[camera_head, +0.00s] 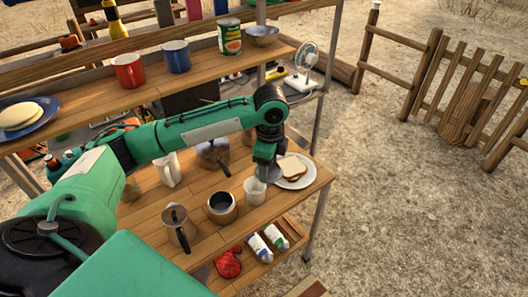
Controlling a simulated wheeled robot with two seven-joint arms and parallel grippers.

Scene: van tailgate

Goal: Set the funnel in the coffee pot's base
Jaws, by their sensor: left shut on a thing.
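My left gripper (266,166) reaches across from the left and points down over the right part of the lower wooden shelf. It is shut on a small grey metal thing (268,174), which looks like the funnel; the fingers and its small size hide its shape. A round open metal vessel with a dark inside (221,208), which looks like the coffee pot's base, stands upright to the left of and nearer than the gripper. A metal jug-like part with a handle (178,230), perhaps the pot's top, stands left of it. My right gripper is not in view.
A white cup (255,191) stands just below the gripper, and a plate of bread (297,173) lies right of it. A kettle (212,152) and a white pitcher (168,169) stand behind. A drawer below holds tubes (260,248) and a red cloth (228,263).

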